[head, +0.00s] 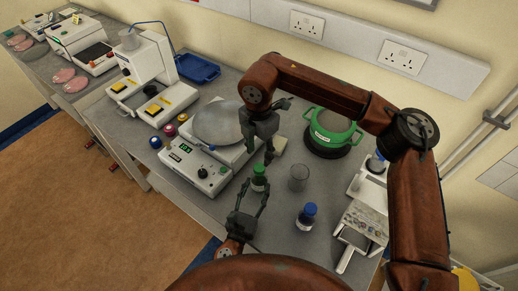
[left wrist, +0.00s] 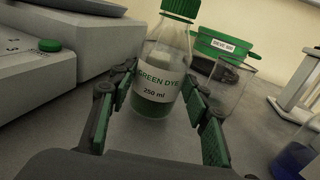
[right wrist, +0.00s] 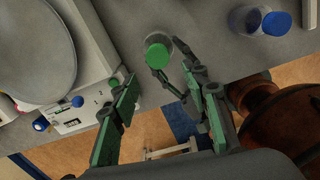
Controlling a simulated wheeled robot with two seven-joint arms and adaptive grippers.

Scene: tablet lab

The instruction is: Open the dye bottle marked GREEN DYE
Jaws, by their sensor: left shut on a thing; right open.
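The dye bottle marked GREEN DYE (left wrist: 158,78) is clear glass with green liquid at the bottom. It stands upright on the bench, and its green cap (left wrist: 181,8) is on. It also shows in the head view (head: 259,183). My left gripper (head: 252,193) is shut on the bottle's body, one finger on each side. My right gripper (head: 259,154) is open, pointing down above the bottle and apart from it. In the right wrist view the green cap (right wrist: 157,53) lies ahead of the open fingers (right wrist: 168,95), not between them.
A glass beaker (head: 299,178) stands close right of the bottle. A blue-capped bottle (head: 307,216) stands further right. A white instrument with a round silver plate (head: 216,122) is at left. Bare bench lies between the bottles.

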